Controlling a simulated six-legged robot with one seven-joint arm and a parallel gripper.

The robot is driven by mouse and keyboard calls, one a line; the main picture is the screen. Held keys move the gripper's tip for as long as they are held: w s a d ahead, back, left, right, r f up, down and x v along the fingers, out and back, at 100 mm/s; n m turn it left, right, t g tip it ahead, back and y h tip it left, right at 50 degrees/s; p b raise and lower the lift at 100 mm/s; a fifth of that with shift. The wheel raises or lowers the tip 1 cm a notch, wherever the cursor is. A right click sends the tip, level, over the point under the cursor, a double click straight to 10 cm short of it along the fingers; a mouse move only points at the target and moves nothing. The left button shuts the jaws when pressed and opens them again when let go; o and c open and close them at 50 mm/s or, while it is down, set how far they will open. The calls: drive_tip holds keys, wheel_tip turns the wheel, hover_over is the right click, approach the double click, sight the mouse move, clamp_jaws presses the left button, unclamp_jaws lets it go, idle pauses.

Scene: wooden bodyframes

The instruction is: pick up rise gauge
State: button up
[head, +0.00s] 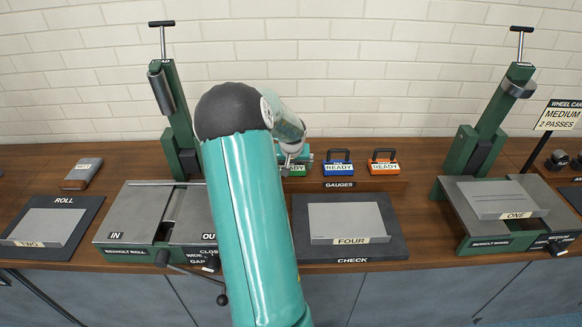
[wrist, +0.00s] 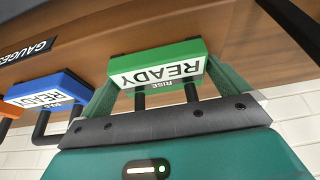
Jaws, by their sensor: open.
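The rise gauge is a green block (wrist: 157,62) with a white label reading RISE and READY, upside down in the wrist view. It has dark handle posts on the side toward my gripper. My gripper (wrist: 163,76) is open, with one green finger on each side of the gauge. I cannot tell whether the fingers touch it. In the head view the green gauge (head: 297,171) sits at the left end of the GAUGES rack (head: 370,185), partly hidden by my gripper (head: 296,157).
A blue gauge (head: 339,167) and an orange gauge (head: 383,166) stand to the right of the green one. The CHECK mat (head: 303,248) with plate FOUR (head: 347,220) lies in front. A roll machine (head: 125,235) stands left, another machine (head: 470,228) right.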

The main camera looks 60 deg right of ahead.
drive_tip(key=shift+c, duration=0.2)
drive_tip(key=c, duration=0.8)
drive_tip(key=shift+r, duration=0.15)
